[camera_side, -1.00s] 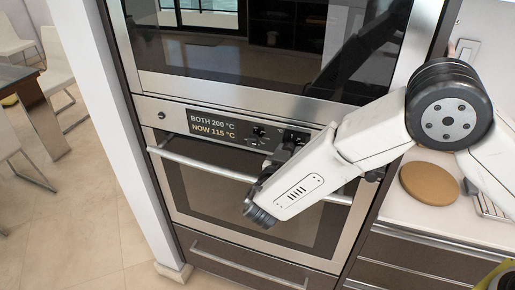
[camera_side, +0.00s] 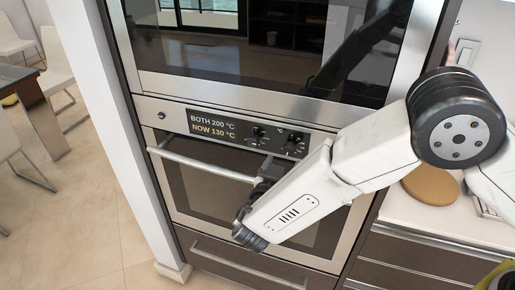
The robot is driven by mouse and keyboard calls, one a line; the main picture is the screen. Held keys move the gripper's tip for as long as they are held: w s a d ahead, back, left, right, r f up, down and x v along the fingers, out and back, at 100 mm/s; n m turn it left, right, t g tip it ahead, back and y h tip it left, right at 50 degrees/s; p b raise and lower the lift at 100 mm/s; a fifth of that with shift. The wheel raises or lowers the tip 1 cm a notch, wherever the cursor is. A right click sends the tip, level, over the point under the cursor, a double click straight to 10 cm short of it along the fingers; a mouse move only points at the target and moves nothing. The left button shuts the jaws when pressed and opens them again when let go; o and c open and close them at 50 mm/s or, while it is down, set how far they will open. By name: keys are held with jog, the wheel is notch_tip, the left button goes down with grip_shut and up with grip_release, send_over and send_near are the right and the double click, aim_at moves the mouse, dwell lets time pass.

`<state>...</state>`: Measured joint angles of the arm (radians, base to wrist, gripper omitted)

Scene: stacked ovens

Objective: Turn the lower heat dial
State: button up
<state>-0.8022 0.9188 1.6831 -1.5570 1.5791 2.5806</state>
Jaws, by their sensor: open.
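The lower oven's control panel has a lit display (camera_side: 213,126) reading "BOTH 200 °C" and "NOW 130 °C". To its right are a left dial (camera_side: 257,132) and a right dial (camera_side: 294,141), with a °C mark near the right one. Both dials show uncovered. My gripper (camera_side: 266,172) is dark and small in view, below the panel near the oven's handle bar (camera_side: 205,166), apart from both dials. My white wrist partly hides it. It is open and I see nothing held in it.
The upper oven door (camera_side: 235,50) is above the panel. A drawer handle (camera_side: 245,264) is below the lower oven door (camera_side: 195,192). A round wooden board (camera_side: 431,186) lies on the counter at right. Open floor is at left.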

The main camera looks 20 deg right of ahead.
jog(key=shift+v, duration=1.4)
jog(key=s+d+n+g+y, duration=0.4)
jog(key=s+d+g+y, duration=0.1)
jog(key=d, duration=0.6)
jog(key=s+d+f+n+g+y, duration=0.1)
jog(key=s+d+n+g+y, duration=0.3)
jog(key=s+d+y, duration=0.3)
jog(key=shift+s+d+f+n+g+y, duration=0.5)
jog(key=shift+s+d, duration=1)
jog(key=shift+d, duration=1.15)
